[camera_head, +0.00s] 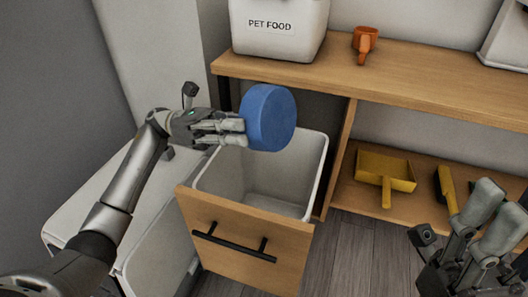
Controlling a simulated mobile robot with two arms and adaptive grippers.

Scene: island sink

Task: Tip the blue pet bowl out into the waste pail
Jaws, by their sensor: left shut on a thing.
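The blue pet bowl (268,117) is tilted steeply onto its side above the waste pail. My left gripper (237,132) is shut on the bowl's left side. I see the bowl's outer side and one round face; whether anything is in it is hidden. The waste pail (318,165) is a grey-white bin in a pulled-out wooden drawer, open at the top, and its visible inside looks empty. My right gripper (482,225) is at the lower right, away from the bowl and pail, with its fingers apart and nothing between them.
A white "PET FOOD" container (280,30) and an orange scoop (365,42) stand on the wooden counter (420,75). A yellow dustpan (384,172) and a yellow brush (446,188) are on the lower shelf. The drawer front (245,240) has a black handle. Floor shows to its right.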

